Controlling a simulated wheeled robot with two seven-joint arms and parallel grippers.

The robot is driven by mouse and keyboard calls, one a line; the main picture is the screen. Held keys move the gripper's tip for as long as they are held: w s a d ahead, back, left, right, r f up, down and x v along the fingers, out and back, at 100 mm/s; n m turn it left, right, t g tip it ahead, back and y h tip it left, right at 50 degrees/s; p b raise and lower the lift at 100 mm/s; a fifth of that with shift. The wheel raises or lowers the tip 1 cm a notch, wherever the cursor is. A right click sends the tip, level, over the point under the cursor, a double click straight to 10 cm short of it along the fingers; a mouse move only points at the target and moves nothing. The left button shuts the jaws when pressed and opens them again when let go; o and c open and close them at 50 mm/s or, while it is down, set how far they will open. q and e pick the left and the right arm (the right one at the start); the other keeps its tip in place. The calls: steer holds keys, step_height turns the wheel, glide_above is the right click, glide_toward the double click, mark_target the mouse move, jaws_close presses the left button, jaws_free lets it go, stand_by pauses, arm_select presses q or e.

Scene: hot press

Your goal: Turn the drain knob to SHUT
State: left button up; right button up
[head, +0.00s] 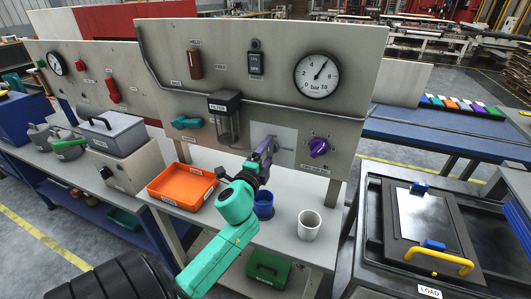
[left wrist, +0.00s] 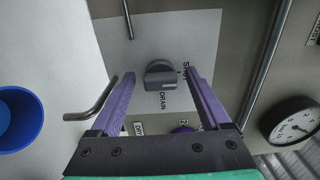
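The drain knob (left wrist: 160,72) is a dark grey round knob with a raised grip, on a pale plate (left wrist: 205,28) with DRAIN and SHUT lettering beside it. I cannot tell clearly which mark it points to. My left gripper (left wrist: 160,76), with purple fingers, is open and faces the panel, one finger on each side of the knob with visible gaps. In the head view my left gripper (head: 266,150) is in front of the pale plate (head: 286,146) and hides the knob. My right gripper is not in view.
A purple knob (head: 318,148) is right of the plate, the filter (head: 224,118) left, and the pressure gauge (head: 317,75) above. An orange tray (head: 182,186), blue cup (head: 264,204) and white cup (head: 309,226) stand below. A bent metal rod (left wrist: 92,105) is near the left finger.

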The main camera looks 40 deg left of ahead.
arm_select(q)
steer(key=b+v, duration=0.3)
steer(key=v, duration=1.1)
steer(key=shift+s, duration=0.3)
steer(key=shift+d+f, duration=0.1)
